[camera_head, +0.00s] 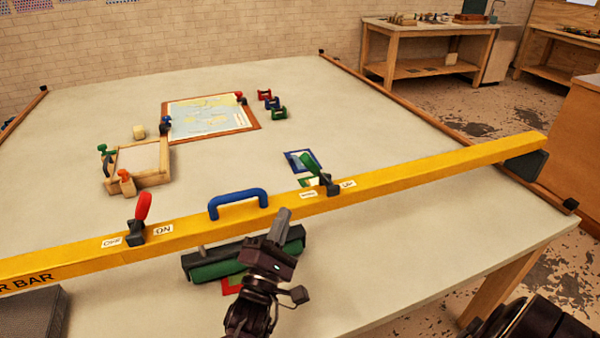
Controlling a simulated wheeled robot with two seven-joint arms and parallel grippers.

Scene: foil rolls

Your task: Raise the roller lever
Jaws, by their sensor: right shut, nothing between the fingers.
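A yellow bar (400,182) lettered "R BAR" spans the table from left to right. A green lever (312,165) on a dark base stands on it, tilted to the left, between two small white labels. The label on its right (347,184) seems to read UP; the left one is too small to read. A red lever (143,206) stands farther left on the bar, beside an ON label (164,230). My right gripper (281,218) is shut and empty, in front of the bar, left of and nearer than the green lever. My left gripper is out of view.
A blue handle (238,200) arches from the bar's middle. A green roller (215,270) in a dark housing lies below, partly hidden by my right gripper. Behind are a framed map (210,115), small clamps (272,103) and a wooden frame (152,180). The table's right front is clear.

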